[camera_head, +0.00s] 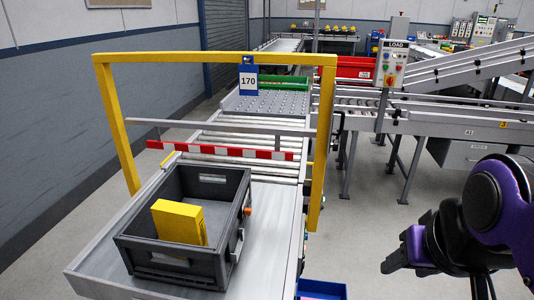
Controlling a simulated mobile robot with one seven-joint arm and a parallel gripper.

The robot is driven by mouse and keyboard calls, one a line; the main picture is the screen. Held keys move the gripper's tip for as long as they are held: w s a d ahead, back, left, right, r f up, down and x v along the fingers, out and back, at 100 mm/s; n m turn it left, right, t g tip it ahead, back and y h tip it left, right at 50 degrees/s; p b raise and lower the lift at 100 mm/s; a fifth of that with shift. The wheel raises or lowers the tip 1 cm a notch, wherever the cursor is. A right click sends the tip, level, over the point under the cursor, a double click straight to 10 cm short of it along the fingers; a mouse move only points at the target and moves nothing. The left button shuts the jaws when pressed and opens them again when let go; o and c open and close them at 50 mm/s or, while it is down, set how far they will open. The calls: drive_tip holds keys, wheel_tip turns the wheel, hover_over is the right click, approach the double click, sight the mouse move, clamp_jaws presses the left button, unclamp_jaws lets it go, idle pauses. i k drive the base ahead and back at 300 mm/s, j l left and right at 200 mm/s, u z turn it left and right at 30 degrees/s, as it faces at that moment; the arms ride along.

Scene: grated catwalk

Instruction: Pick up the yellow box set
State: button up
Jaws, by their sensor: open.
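The yellow box set (180,222) stands inside a dark grey crate (160,262), near the crate's front left part. Its front and top edge show, and its lower part is hidden by the crate wall. The crate rests on the near end of a conveyor. My gripper (392,262) is at the lower right, well to the right of the crate and apart from it. It is open and holds nothing that I can see. The purple arm behind it runs off the right edge.
A yellow frame (325,140) with a blue sign "170" (248,79) spans the conveyor behind the crate. A red-and-white bar (220,151) crosses below it. A blue bin (320,290) sits low at the front. Floor (365,225) is clear between conveyor and arm.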

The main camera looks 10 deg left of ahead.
sight(175, 222)
drive_tip(key=j, duration=1.65)
drive_tip(key=i, duration=0.05)
